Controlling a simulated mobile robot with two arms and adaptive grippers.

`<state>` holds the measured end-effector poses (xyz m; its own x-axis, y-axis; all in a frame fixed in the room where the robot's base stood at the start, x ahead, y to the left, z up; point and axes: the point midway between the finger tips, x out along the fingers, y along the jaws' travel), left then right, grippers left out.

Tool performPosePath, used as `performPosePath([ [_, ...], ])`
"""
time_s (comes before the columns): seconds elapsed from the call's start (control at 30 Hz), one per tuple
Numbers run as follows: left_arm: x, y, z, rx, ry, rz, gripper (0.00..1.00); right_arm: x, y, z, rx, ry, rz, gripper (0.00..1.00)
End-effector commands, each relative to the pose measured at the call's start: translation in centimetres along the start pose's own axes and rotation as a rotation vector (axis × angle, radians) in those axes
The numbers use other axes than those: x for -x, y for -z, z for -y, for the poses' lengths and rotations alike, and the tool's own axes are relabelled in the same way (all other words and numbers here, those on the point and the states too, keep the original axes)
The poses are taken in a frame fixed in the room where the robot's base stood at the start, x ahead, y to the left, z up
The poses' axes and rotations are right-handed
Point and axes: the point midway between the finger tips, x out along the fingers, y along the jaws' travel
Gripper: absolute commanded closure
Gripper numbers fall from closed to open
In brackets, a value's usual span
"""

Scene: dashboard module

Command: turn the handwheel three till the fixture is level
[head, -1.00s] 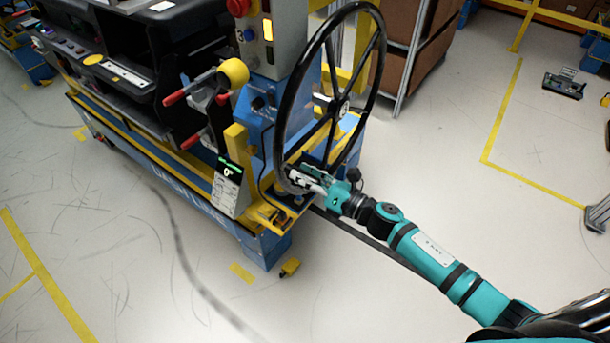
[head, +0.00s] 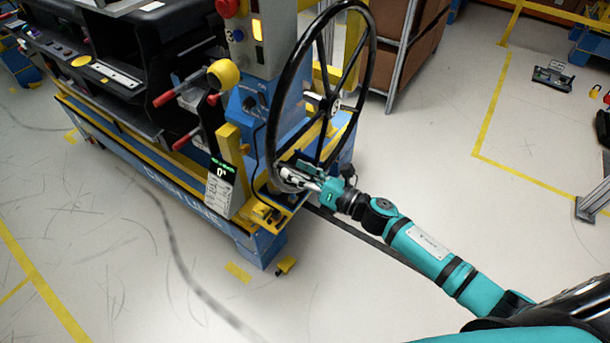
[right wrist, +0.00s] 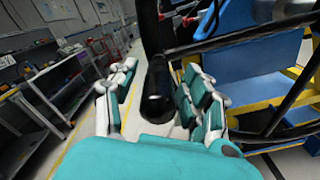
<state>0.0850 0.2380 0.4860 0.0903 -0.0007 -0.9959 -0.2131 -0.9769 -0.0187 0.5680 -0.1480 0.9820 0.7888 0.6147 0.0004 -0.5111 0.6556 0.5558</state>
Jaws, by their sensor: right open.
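The black handwheel (head: 364,75) stands upright on the right end of the blue post, where a "3" is marked. My right gripper (head: 295,178) is at the wheel's lower left rim. In the right wrist view, the open fingers of my right gripper (right wrist: 153,95) lie on either side of a black bar (right wrist: 157,88), part of the wheel or its handle; I cannot tell whether they touch it. The fixture (head: 110,75) carries a dark dashboard module. A small display (head: 222,171) on it seems to read 0°. My left gripper is out of view.
Red-tipped clamp levers (head: 188,88) and a yellow knob (head: 222,74) stick out beside the post. A yellow block (head: 286,265) lies on the floor by the base. A brown-panelled rack (head: 405,40) stands behind the wheel.

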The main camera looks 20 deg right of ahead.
Motion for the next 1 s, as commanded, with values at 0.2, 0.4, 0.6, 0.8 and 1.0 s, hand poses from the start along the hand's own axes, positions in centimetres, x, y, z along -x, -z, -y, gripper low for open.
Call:
performPosePath([
  [0.2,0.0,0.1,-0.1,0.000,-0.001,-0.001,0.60,3.1,0.1,0.0,0.000,0.002,-0.003,0.51],
  [0.4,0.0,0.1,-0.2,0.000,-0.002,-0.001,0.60,7.5,0.2,0.1,-0.003,0.003,-0.002,0.51],
  [0.6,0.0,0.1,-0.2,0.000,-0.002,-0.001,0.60,10.7,0.0,0.1,-0.001,0.002,-0.001,0.51],
  [0.8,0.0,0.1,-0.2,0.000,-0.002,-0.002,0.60,11.8,0.0,0.1,-0.001,0.001,0.000,0.51],
  [1.0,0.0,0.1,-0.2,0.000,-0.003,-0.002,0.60,11.9,0.0,0.1,0.000,0.000,0.001,0.51],
])
